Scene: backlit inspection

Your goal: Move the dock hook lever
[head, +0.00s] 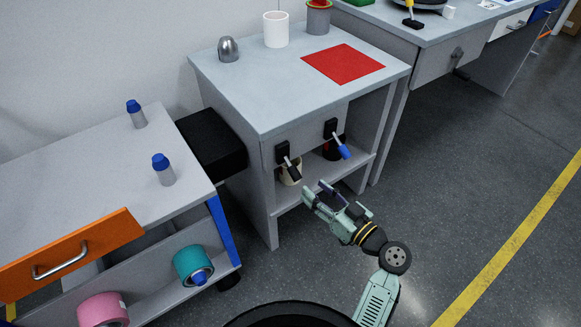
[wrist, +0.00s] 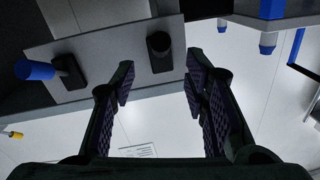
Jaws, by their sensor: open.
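Two levers are mounted on the front panel (head: 306,132) of the grey cabinet. The left lever has a black handle (head: 294,172), and the right lever has a blue handle (head: 344,152). Both slant down and outward. I cannot tell by any label which is the dock hook lever. My gripper (head: 314,192) is open and empty in front of the panel, apart from both levers. In the wrist view, the black handle (wrist: 159,46) lies just beyond and between my open fingertips (wrist: 160,78). The blue handle (wrist: 36,70) is off to the left there.
Containers stand on the shelf (head: 358,163) behind the levers. The cabinet top holds a red mat (head: 343,64), a white cup (head: 276,30) and a metal dome (head: 228,49). An orange drawer front (head: 72,250) juts out at left. The floor right of my gripper is clear.

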